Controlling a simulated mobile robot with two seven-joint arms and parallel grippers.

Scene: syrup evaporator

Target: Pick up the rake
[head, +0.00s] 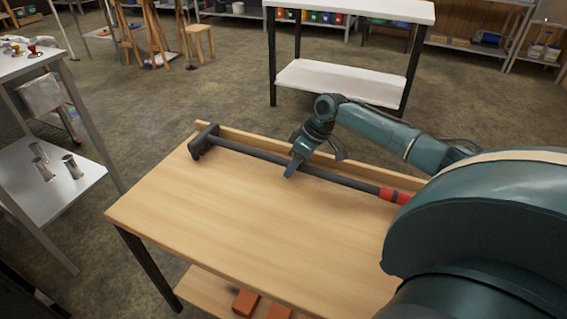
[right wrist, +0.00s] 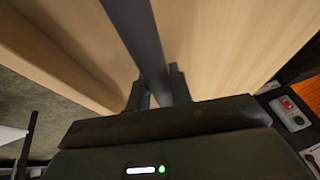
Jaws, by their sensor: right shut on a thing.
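The rake (head: 260,152) lies along the back of the wooden table, beside its raised back ledge. Its dark head is at the left end, and a red section (head: 394,196) of the handle is at the right end. My right gripper (head: 298,165) is around the middle of the dark handle, shut on it. In the right wrist view the handle (right wrist: 138,35) runs between the two fingers (right wrist: 158,92). I cannot tell whether the handle is lifted off the table. My left gripper is not in view.
The wooden table (head: 210,230) is otherwise bare on top, with orange-red blocks (head: 246,301) on its lower shelf. A white two-tier table (head: 340,80) stands behind. A metal cart (head: 70,185) with metal cups stands at the left. Open floor lies between them.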

